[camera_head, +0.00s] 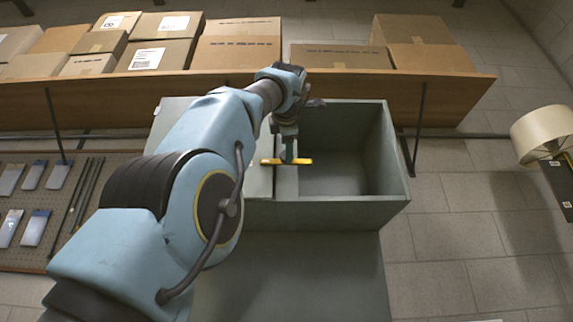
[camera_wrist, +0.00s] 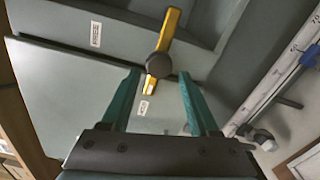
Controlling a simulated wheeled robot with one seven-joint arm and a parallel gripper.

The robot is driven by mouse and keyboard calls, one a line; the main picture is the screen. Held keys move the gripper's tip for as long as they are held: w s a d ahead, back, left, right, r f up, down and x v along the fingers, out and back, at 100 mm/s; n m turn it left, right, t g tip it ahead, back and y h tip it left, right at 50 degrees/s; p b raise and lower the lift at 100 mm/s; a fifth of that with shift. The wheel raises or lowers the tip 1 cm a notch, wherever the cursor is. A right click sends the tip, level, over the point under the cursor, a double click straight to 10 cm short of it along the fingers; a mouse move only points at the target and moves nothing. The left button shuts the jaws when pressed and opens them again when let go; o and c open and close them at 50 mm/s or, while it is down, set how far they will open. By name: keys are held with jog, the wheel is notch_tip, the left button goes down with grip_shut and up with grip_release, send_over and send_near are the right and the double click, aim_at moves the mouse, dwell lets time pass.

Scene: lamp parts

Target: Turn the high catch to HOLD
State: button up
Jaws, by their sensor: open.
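The high catch is a yellow bar (camera_wrist: 168,28) on a dark round hub, set on a grey-green cabinet face. It also shows in the head view as a yellow bar (camera_head: 299,161) lying crosswise. A white label (camera_wrist: 95,34) beside it seems to read FREE; a smaller label (camera_wrist: 144,107) near the bar's short end is too small to read surely. My gripper (camera_wrist: 160,74) is open, its two green fingers on either side of the hub and short end in the picture. I cannot tell whether they touch. In the head view my gripper (camera_head: 289,150) is right at the bar.
The grey-green cabinet (camera_head: 397,150) has an open compartment to the right of the catch. A wooden shelf (camera_head: 455,88) with several cardboard boxes runs behind. A pegboard (camera_head: 40,255) with tools is at left, a lamp (camera_head: 545,132) at far right. Floor is clear at right.

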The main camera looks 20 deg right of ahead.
jog(key=shift+v, duration=1.35)
